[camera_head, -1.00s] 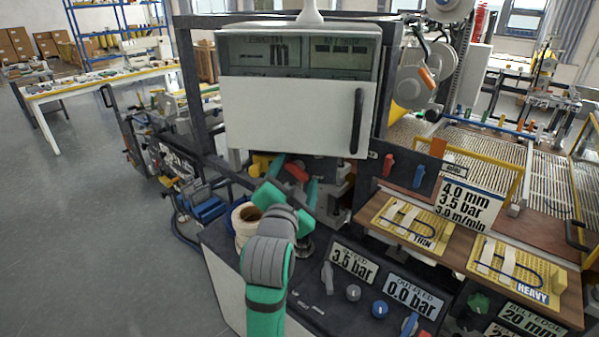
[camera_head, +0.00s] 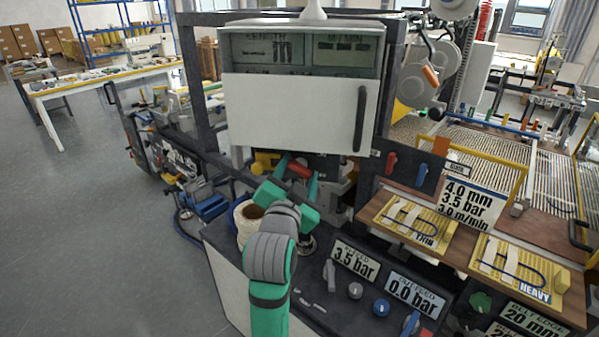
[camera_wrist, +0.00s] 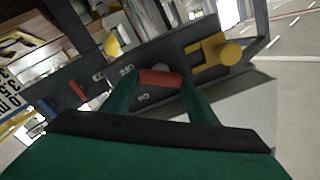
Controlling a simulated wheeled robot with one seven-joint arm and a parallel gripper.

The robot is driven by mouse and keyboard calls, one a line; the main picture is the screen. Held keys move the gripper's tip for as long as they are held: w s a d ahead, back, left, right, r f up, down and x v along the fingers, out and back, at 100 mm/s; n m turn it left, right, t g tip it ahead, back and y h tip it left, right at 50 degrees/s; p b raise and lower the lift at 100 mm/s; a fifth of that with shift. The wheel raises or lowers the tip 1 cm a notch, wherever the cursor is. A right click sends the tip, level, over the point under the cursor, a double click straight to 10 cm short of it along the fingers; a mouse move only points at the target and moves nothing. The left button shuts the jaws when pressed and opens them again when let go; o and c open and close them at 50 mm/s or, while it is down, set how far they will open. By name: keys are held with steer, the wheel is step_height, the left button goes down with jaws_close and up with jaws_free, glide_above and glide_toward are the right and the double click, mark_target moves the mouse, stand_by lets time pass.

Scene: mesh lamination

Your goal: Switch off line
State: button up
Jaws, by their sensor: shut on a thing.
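A red switch handle (camera_head: 300,171) sits on a dark panel below the white cabinet in the head view. It also shows in the wrist view (camera_wrist: 160,78). My gripper (camera_head: 298,174) has its green fingers on either side of the handle and is shut on it. In the wrist view the handle lies nearly level between the fingertips. Small white markings stand beside it, one near its left end and one below it. My fingers partly cover the handle's ends. A yellow knob (camera_wrist: 228,53) on a yellow bracket is on the same panel, to the right of the handle.
The white cabinet (camera_head: 290,112) with its display hangs directly above my gripper. A dark frame post (camera_head: 190,85) stands to its left. A spool (camera_head: 248,220) is close to my wrist. A sloped control panel (camera_head: 350,290) with knobs lies at lower right. Open floor is at left.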

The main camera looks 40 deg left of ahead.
steer(key=n, duration=0.4)
steer(key=shift+s+a+n, duration=0.1)
steer(key=shift+n, duration=1.2)
steer(key=o, duration=1)
steer(key=shift+o, duration=0.2)
steer(key=shift+s, duration=0.1)
